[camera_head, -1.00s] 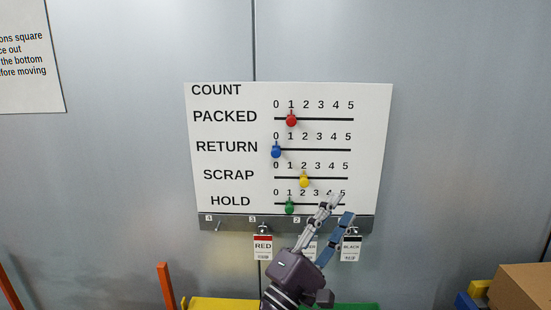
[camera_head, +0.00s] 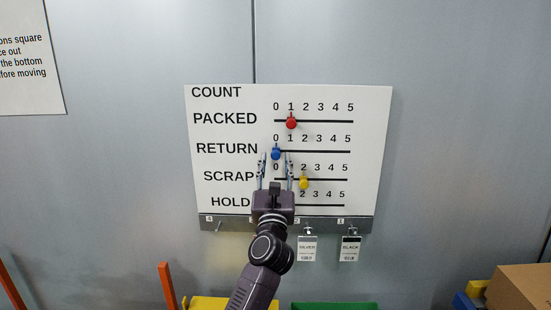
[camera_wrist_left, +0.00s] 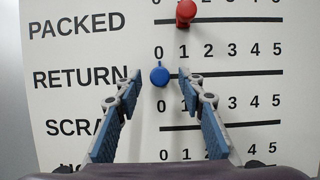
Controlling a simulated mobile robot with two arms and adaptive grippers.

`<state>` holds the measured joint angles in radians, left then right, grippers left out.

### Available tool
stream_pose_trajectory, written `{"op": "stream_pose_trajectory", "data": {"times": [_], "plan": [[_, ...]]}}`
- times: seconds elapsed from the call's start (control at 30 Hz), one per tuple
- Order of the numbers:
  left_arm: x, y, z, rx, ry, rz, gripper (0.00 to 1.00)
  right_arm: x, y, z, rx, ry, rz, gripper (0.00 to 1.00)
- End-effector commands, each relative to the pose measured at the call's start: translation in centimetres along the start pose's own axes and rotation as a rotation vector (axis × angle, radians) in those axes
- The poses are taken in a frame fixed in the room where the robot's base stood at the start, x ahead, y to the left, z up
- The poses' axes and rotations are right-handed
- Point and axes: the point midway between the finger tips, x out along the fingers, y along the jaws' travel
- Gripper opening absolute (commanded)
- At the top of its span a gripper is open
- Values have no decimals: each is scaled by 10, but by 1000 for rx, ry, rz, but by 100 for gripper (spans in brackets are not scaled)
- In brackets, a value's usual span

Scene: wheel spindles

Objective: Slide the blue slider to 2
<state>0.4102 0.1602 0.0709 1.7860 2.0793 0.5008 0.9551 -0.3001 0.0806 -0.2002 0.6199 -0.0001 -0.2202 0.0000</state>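The blue slider (camera_head: 276,154) sits at 0 on the RETURN row of the white count board (camera_head: 230,100). It also shows in the left wrist view (camera_wrist_left: 159,74). My left gripper (camera_head: 276,157) is open, with its fingers pointing up the board. In the left wrist view my left gripper (camera_wrist_left: 160,77) has one fingertip on each side of the blue slider, with gaps on both sides. Whether the fingers are at the knob's depth is unclear. My right gripper is not in view.
The red slider (camera_head: 291,123) is at 1 on PACKED, above. The yellow slider (camera_head: 304,183) is at 2 on SCRAP, close right of my gripper. The green slider is hidden. Tags hang from the grey rail (camera_head: 325,224) below. The RETURN track right of the blue slider is clear.

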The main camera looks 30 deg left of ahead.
Motion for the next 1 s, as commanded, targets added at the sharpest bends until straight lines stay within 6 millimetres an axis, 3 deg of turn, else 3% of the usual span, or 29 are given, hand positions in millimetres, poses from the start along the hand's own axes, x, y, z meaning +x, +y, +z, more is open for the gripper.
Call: {"op": "stream_pose_trajectory", "data": {"times": [0.37, 0.7, 1.0], "plan": [[9, 0, 0, 1, 0, 0, 36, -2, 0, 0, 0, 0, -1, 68], [8, 0, 0, 1, 0, 0, 0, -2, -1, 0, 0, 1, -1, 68], [8, -2, -1, 0, 0, 0, 0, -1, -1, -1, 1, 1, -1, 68]]}}
